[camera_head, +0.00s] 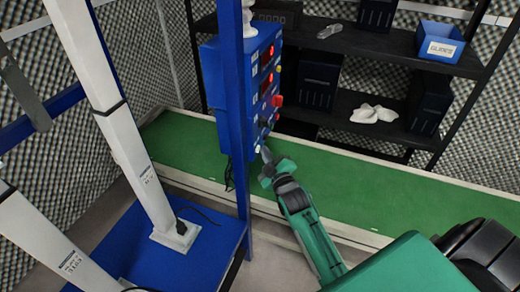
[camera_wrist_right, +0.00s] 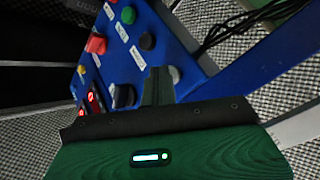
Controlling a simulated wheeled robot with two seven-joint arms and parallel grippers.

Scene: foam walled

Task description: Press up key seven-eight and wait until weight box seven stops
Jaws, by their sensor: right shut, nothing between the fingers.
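A blue control box (camera_head: 238,95) hangs on a blue post in the head view, with red lit displays, knobs and buttons on its right-hand face. My right gripper (camera_head: 266,155) is shut and empty at the lower edge of the panel. In the wrist view its closed tips (camera_wrist_right: 158,74) overlap the edge of a pale grey button (camera_wrist_right: 174,74); I cannot tell whether they touch. Key lettering is unreadable, and I cannot identify weight box seven. My left gripper is out of view.
White columns (camera_head: 135,160) stand at the left, one on a blue platform (camera_head: 160,255) with a cable. A green surface (camera_head: 400,200) runs behind my right arm. Black cables (camera_wrist_right: 225,25) hang beside the box.

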